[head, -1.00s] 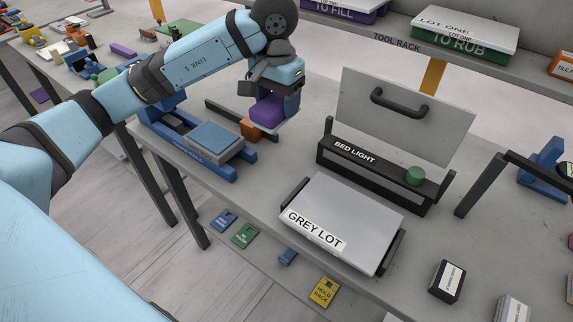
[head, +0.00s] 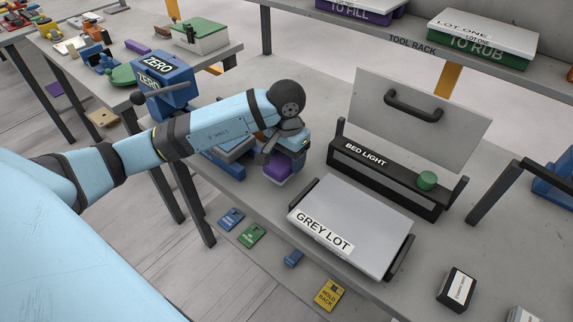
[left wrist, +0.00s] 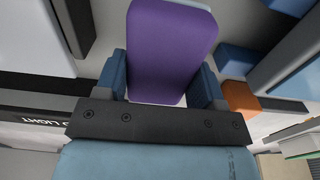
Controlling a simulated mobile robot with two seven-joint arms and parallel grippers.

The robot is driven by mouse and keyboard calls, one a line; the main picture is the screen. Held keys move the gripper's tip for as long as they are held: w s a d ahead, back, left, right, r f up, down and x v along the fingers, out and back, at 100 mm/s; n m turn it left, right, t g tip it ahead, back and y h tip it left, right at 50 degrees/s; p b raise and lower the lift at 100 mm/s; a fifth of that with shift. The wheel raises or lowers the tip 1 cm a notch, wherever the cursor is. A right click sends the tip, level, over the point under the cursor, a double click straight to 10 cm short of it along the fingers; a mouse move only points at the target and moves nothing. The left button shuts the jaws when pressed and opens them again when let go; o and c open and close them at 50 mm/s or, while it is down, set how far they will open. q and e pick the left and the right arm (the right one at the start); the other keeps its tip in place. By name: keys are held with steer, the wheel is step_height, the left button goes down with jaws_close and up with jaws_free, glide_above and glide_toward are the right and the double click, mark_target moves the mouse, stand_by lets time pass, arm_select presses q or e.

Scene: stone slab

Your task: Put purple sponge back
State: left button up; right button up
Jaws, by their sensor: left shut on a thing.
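The purple sponge (head: 278,171) is held between the fingers of my left gripper (head: 283,163), low over the bench left of the grey lot block. In the left wrist view the sponge (left wrist: 170,45) fills the gap between the two blue fingers. I cannot tell whether its underside touches the bench. My right gripper is in neither view.
The GREY LOT block (head: 352,222) lies just right of the gripper. The BED LIGHT holder (head: 383,182), with a green knob, stands behind it. A blue stand (head: 225,168) is left, partly hidden by my arm. An orange block (left wrist: 240,101) sits beside the fingers.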

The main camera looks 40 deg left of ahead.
mark_target(287, 166)
arm_select(q)
step_height(287, 166, down, 3)
steer(key=shift+f, duration=0.1)
steer(key=shift+f+b, duration=0.2)
steer(key=shift+b, duration=0.15)
steer(key=o, duration=0.9)
steer(key=shift+r, duration=0.1)
steer(key=shift+r, duration=0.15)
